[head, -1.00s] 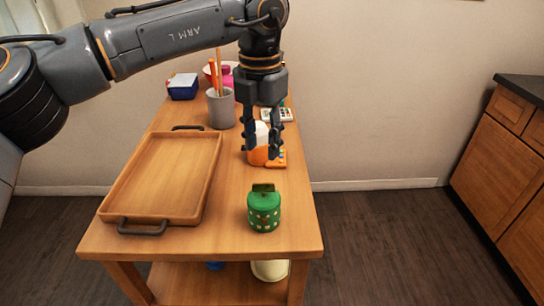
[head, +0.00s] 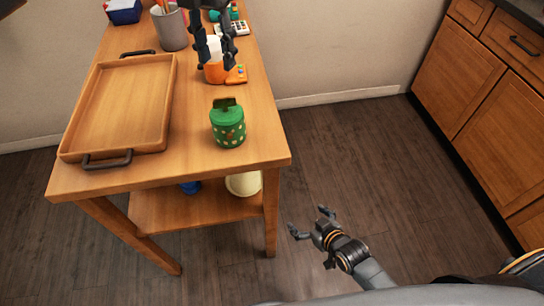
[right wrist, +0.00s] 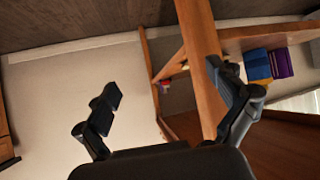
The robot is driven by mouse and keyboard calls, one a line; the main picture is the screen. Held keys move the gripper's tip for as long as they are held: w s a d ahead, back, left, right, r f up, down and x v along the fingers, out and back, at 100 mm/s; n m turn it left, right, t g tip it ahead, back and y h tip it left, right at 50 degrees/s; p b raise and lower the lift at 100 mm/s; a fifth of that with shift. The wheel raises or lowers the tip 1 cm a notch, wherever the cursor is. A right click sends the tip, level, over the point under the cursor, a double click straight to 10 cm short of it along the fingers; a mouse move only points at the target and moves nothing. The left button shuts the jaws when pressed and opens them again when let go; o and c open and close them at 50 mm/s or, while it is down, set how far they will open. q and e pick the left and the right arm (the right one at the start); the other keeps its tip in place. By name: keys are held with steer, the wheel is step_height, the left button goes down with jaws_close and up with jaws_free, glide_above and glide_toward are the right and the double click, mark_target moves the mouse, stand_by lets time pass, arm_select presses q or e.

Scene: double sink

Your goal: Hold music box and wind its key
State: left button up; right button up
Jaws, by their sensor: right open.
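The music box (head: 228,128) is a green cylinder with pale dots and a dark green key (head: 224,104) on top. It stands upright near the front right corner of the wooden table in the head view. My left gripper (head: 215,64) hangs fingers down beyond the music box, apart from it, with its fingers spread. An orange and white object (head: 214,72) shows behind and between those fingers; I see no clear grip on it. My right gripper (head: 309,221) is open and empty, low to the right of the table. Its spread fingers also show in the right wrist view (right wrist: 163,84).
A wooden tray (head: 165,108) with dark handles fills the table's left side. A grey cup (head: 171,29), a blue container (head: 124,12) and a calculator-like item (head: 233,28) stand at the back. A lower shelf (head: 150,212) holds a cream object (head: 243,184). Cabinets (head: 488,95) stand at right.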

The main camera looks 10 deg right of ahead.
steer(key=w+a+r+n+t+y, duration=0.1)
steer(key=w+a+r, duration=0.1)
steer(key=r, duration=0.6)
steer(key=w+a+r+t+y, duration=0.1)
steer(key=a+r+t+y, duration=0.15)
steer(key=r, duration=0.45)
steer(key=n+t+y, duration=0.1)
steer(key=n+y, duration=0.1)
steer(key=y, duration=0.1)
glide_toward(228, 124)
steer(key=f, duration=0.1)
steer(key=d+f, duration=0.1)
steer(key=f, duration=0.1)
steer(key=d+f, duration=0.1)
steer(key=shift+w+f, duration=0.2)
steer(key=shift+w, duration=0.2)
steer(key=shift+w+a+r, duration=0.15)
steer(key=shift+r, duration=0.05)
steer(key=shift+w+a, duration=0.2)
steer(key=shift+w, duration=0.1)
steer(key=x, duration=1.2)
steer(key=shift+w+a, duration=0.2)
steer(key=c, duration=1.3)
steer(key=shift+c, duration=0.2)
